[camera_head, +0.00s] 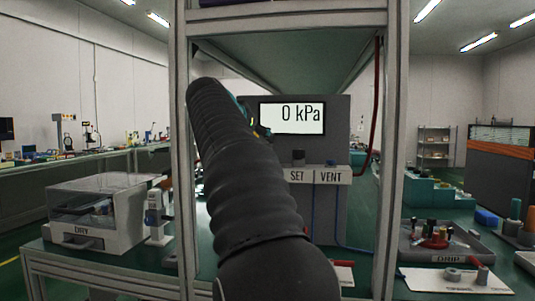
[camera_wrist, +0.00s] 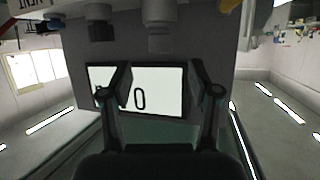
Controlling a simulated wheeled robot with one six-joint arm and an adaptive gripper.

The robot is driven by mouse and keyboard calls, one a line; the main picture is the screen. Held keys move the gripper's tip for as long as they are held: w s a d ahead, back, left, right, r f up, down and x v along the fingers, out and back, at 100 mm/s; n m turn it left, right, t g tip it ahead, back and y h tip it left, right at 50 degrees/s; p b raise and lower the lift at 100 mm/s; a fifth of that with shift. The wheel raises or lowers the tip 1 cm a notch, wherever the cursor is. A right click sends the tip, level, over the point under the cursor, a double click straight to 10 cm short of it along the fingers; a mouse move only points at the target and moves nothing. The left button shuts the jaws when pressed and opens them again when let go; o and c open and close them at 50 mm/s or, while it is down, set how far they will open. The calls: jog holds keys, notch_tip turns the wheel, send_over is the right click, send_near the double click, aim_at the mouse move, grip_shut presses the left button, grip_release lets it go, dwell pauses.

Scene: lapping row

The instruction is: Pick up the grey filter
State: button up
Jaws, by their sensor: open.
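No object in either view can be surely told as the grey filter. A small grey ring-like piece (camera_head: 453,275) lies on a white sheet on the right bench in the head view; I cannot tell whether it is the filter. My gripper (camera_wrist: 160,70) shows in the wrist view with its two fingers apart and nothing between them. It faces the grey gauge panel (camera_wrist: 225,58), whose lit display (camera_wrist: 172,92) lies beyond the fingers. In the head view my dark sleeved arm hides most of the gripper.
The panel's display (camera_head: 292,118) reads 0 kPa above the SET and VENT labels (camera_head: 315,175). Metal frame posts (camera_head: 392,150) stand either side of my arm. A DRY box (camera_head: 97,222) stands left; a DRIP tray (camera_head: 449,258) with several tools stands right.

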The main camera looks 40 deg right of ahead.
jog(key=shift+p+x, duration=0.3)
jog(key=shift+x, duration=2.7)
jog(key=shift+a+f, duration=0.15)
grip_shut()
